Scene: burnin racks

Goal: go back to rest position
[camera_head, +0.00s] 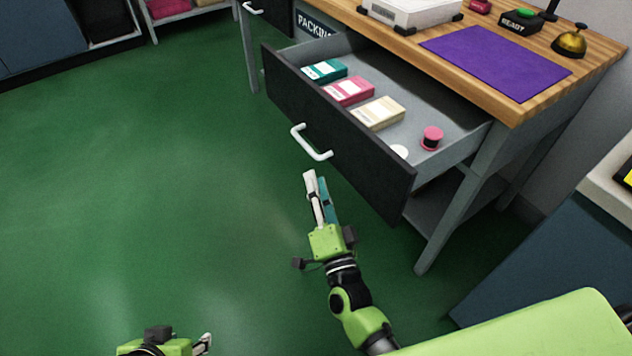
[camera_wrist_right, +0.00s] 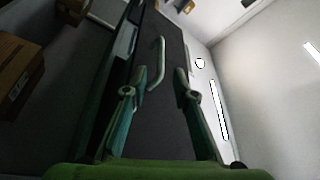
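My right gripper (camera_head: 317,179) is in front of the open drawer's dark front (camera_head: 350,157), just below its white handle (camera_head: 311,143). In the right wrist view my right gripper (camera_wrist_right: 161,76) has its fingers apart with nothing between them. The handle (camera_wrist_right: 157,63) shows beyond the fingertips there, apart from them. My left gripper (camera_head: 204,343) shows only in part at the bottom edge of the head view. Its fingers are mostly cut off or hidden, so its opening is unclear.
The drawer holds a teal box (camera_head: 325,71), a pink box (camera_head: 348,91), a cream box (camera_head: 378,112) and a pink spool (camera_head: 432,138). Above it is a wooden bench (camera_head: 400,38) with a purple mat (camera_head: 495,61) and a bell (camera_head: 570,42). Green floor (camera_head: 130,180) is clear at left.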

